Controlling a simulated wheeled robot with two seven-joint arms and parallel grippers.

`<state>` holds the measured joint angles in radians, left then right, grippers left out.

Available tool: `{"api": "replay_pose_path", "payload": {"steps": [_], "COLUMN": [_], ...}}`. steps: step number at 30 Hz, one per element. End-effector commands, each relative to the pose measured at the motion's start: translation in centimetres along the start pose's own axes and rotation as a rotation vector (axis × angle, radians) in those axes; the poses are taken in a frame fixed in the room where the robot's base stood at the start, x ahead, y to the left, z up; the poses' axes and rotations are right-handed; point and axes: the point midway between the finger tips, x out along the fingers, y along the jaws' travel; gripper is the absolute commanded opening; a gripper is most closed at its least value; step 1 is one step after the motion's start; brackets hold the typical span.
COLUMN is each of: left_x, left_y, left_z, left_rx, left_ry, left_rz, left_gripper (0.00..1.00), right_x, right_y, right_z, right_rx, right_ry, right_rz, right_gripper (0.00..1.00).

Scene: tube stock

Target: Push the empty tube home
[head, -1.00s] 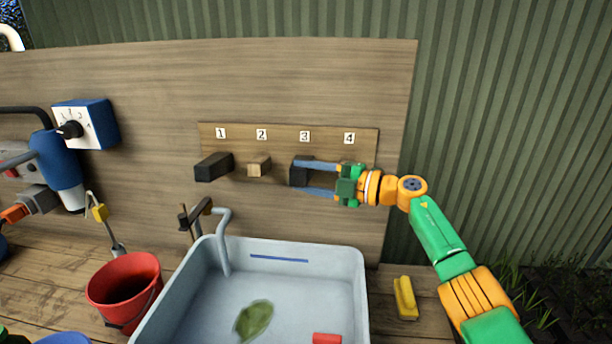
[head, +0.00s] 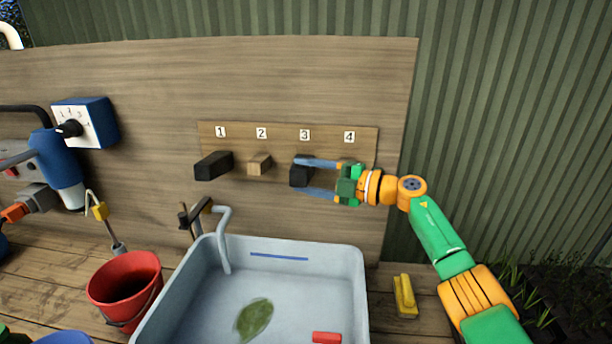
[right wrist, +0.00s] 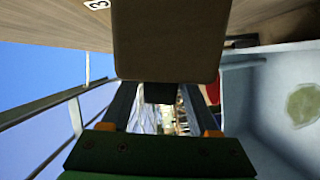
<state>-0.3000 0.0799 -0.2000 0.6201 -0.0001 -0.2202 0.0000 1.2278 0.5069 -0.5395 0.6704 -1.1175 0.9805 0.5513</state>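Square tube ends stick out of a numbered strip (head: 290,138) on the wooden board. Tube 1 (head: 210,167) is dark and stands out far. Tube 2 (head: 259,165) is pale wood and short. Tube 3 (head: 299,176) is dark; it looms large in the right wrist view (right wrist: 168,40). Tube 4 is mostly hidden behind my right gripper. My right gripper (head: 308,178) reaches in from the right at tube 3, its blue fingers apart, one high and one low. Nothing shows held between them; contact with tube 3 is unclear. My left gripper is out of view.
Below the board is a pale blue sink (head: 355,275) with a leaf (head: 254,318) and a red block (head: 326,338). A red bucket (head: 125,290), a yellow sponge (head: 405,296) and a blue dial box (head: 88,122) are nearby. The space before tubes 1 and 2 is clear.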

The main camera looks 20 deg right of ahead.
Motion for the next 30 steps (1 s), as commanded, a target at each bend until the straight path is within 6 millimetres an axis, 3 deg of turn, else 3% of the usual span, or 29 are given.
{"api": "replay_pose_path", "payload": {"steps": [1, 2, 11, 21, 30], "left_x": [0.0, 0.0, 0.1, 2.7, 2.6], "left_y": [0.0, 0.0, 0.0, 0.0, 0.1], "left_z": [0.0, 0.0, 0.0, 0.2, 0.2], "left_rx": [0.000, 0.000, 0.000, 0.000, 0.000], "left_ry": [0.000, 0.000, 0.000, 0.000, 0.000], "left_rz": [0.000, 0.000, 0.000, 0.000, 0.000], "left_gripper": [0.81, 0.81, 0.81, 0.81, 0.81], "right_x": [0.0, 0.0, -0.1, -6.1, -7.0], "right_y": [0.0, 0.0, 0.0, -0.5, -0.1], "right_z": [0.0, 0.0, -0.1, 0.5, 0.3], "right_rx": [0.000, 0.000, -0.002, 0.001, 0.003], "right_ry": [0.001, 0.001, 0.004, 0.000, 0.003], "right_rz": [0.000, 0.000, 0.000, -0.001, -0.001], "right_gripper": [0.77, 0.85, 0.85, 0.85, 0.85]}}
